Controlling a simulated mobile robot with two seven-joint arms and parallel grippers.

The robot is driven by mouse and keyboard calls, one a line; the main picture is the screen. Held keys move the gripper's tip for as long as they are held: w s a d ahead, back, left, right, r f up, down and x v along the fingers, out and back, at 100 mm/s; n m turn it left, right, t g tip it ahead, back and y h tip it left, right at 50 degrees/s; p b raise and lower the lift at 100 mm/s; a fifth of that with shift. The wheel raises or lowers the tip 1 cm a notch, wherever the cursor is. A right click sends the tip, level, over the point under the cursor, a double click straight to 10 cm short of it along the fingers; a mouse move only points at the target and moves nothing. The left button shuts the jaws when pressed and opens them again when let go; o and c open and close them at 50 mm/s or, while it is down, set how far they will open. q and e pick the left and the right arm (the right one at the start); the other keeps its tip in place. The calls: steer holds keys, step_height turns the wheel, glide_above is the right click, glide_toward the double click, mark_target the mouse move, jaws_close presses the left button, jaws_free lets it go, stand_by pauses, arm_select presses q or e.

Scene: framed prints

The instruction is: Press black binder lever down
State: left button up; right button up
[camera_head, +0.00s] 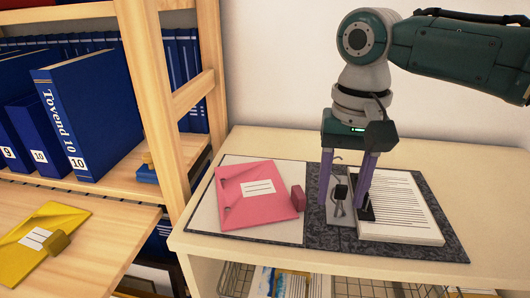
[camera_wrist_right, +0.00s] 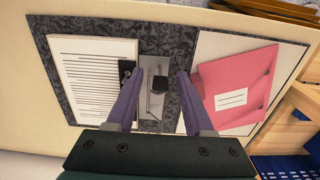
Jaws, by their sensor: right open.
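A dark marbled binder (camera_head: 400,252) lies open and flat on the cabinet top; it also shows in the wrist view (camera_wrist_right: 75,27). Its metal mechanism plate (camera_head: 338,213) is in the middle, with a bent wire part and a small black piece (camera_wrist_right: 159,83), which looks like the lever. Another black piece (camera_wrist_right: 125,70) is at the edge of the paper stack (camera_head: 401,205). My right gripper (camera_head: 342,208) is open, pointing down, with its purple fingers on either side of the plate. I cannot tell whether the fingertips touch anything. My left gripper is out of view.
A pink folder (camera_head: 255,193) lies on the binder's left side, with a pink block (camera_head: 298,199) beside it. A wooden shelf with blue binders (camera_head: 95,115) stands at left, with a yellow folder (camera_head: 40,240) on its lower board. Wire baskets (camera_head: 365,288) are below the top.

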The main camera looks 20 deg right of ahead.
steer(key=shift+c, duration=0.2)
jaws_close()
stand_by(0.5)
